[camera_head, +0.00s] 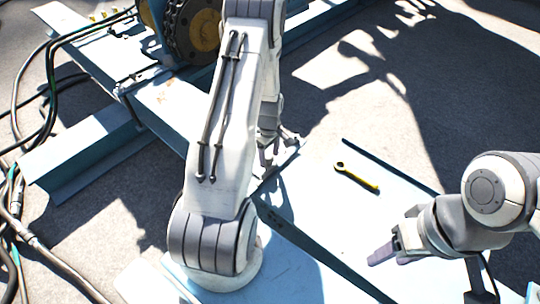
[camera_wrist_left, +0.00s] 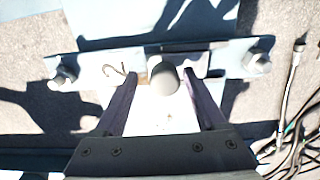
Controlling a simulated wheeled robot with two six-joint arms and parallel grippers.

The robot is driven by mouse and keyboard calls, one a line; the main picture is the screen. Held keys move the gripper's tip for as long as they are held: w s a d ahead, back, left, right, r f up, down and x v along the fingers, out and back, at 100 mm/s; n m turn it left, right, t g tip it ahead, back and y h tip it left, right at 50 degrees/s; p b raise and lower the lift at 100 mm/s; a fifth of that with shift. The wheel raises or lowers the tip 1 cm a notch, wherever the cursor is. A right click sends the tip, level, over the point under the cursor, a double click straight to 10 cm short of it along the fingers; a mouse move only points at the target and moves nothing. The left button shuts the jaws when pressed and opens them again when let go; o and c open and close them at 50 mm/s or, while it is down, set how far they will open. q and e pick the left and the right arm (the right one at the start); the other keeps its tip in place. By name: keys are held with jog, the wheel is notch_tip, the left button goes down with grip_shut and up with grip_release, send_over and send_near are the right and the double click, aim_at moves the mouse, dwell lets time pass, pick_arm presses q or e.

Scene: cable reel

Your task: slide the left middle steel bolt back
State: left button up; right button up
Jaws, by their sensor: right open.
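In the left wrist view a pale round steel bolt or pin (camera_wrist_left: 165,79) stands at the middle of a light blue steel bar (camera_wrist_left: 110,64). The two dark fingers of my left gripper (camera_wrist_left: 163,98) lie on either side of it, apart, with visible gaps. I cannot tell which of the task's bolts this is. In the head view my left gripper (camera_head: 270,152) is low beside the blue frame, partly hidden by my arm; no bolt can be made out there. My right gripper (camera_head: 386,252) is open and empty above the light blue plate at the right.
Two hex-headed bolts (camera_wrist_left: 63,76) (camera_wrist_left: 257,61) sit at the bar's ends. A yellow wrench (camera_head: 357,178) lies on the blue plate (camera_head: 325,196). A chain-wrapped reel (camera_head: 192,30) stands at the back. Cables (camera_head: 47,90) run along the left. Grey floor (camera_head: 95,235) is open at lower left.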

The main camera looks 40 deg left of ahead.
aim_at(270, 155)
pick_arm(q)
notch_tip(270, 155, up, 10)
jog(key=p, duration=0.2)
jog(key=shift+r, duration=0.25)
dwell(0.4)
jog(key=s+d+r+m, duration=0.2)
jog(key=d+r+m, duration=0.35)
jog(key=d, duration=0.45)
jog(key=s+d+r+m, duration=0.1)
jog(key=d+r+m, duration=0.45)
jog(key=d, duration=0.35)
jog(key=s+d+r+m+h, duration=0.1)
jog(key=s+d+r+m, duration=0.3)
jog(key=s+d+m, duration=0.45)
jog(key=s+d+r+m, duration=0.3)
jog(key=s+m, duration=0.2)
jog(key=s, duration=0.6)
notch_tip(270, 155, up, 19)
jog(key=p, duration=1.8)
jog(key=shift+w+p, duration=0.4)
jog(key=shift+w, duration=0.05)
